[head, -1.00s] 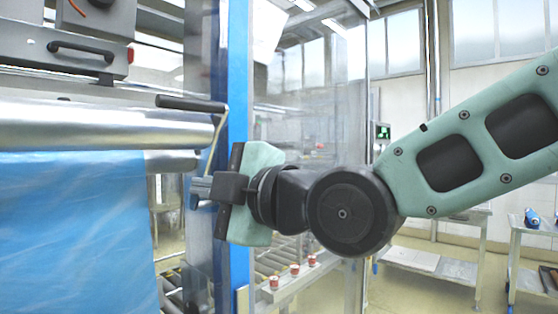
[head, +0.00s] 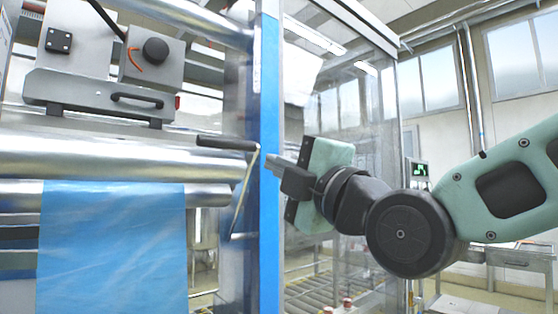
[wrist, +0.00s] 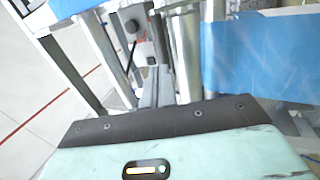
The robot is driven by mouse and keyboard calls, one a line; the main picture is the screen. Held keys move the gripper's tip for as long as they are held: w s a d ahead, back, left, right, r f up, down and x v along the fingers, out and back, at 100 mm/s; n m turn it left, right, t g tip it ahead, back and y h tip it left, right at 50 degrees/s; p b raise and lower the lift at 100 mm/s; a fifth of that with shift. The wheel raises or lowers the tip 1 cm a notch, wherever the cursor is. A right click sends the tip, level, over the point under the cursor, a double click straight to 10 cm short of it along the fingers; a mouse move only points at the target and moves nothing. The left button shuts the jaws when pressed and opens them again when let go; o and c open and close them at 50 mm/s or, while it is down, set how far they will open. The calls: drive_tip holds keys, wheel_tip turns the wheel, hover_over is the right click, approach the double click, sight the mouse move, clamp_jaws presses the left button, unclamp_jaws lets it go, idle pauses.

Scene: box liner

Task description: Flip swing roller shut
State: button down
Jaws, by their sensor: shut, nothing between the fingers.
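A large shiny metal roller (head: 110,160) lies across the left of the head view. A shorter-looking metal roller end (head: 208,193) shows below it, beside hanging blue film (head: 115,245). A crank with a black grip (head: 226,143) and a bent metal rod (head: 247,188) sits at the rollers' right end. I cannot tell which roller swings. My gripper (head: 274,164) is shut and empty, just right of the crank rod and in front of the blue post in the picture. In the wrist view my shut fingers (wrist: 158,88) point towards the machine, with blue film (wrist: 265,55) at the right.
A blue upright post (head: 269,80) stands close behind my fingertips. Clear panels (head: 345,110) stand behind my wrist. A grey housing with a black handle (head: 137,99) sits above the rollers. Open floor (wrist: 35,95) shows left in the wrist view.

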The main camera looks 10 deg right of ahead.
sight(234, 140)
drive_tip(key=p+x, duration=0.3)
drive_tip(key=x, duration=0.8)
drive_tip(key=shift+w+r+p, duration=0.1)
drive_tip(key=shift+r+p, duration=0.05)
drive_tip(key=shift+p, duration=0.15)
drive_tip(key=shift+w+a+r+p, duration=0.25)
drive_tip(key=shift+r+p, duration=0.25)
drive_tip(key=shift+p, duration=0.25)
drive_tip(key=w+a+r+g+p, duration=0.1)
drive_tip(key=w+p, duration=0.1)
drive_tip(key=p, duration=0.1)
drive_tip(key=w+a+r+g+h+p, duration=0.1)
drive_tip(key=p, duration=0.2)
drive_tip(key=w+a+r+g+h+p, duration=0.1)
drive_tip(key=w+r+p, duration=0.1)
drive_tip(key=p, duration=0.2)
drive_tip(key=shift+w+a, duration=0.3)
drive_tip(key=shift+a, duration=0.05)
drive_tip(key=w+a+g+h+p, duration=0.1)
drive_tip(key=w+a+p, duration=0.3)
drive_tip(key=w, duration=0.3)
drive_tip(key=shift+w+a+g, duration=0.25)
drive_tip(key=shift+a+g, duration=0.05)
drive_tip(key=shift+a, duration=0.2)
drive_tip(key=shift+r, duration=0.1)
drive_tip(key=shift+s+r, duration=0.1)
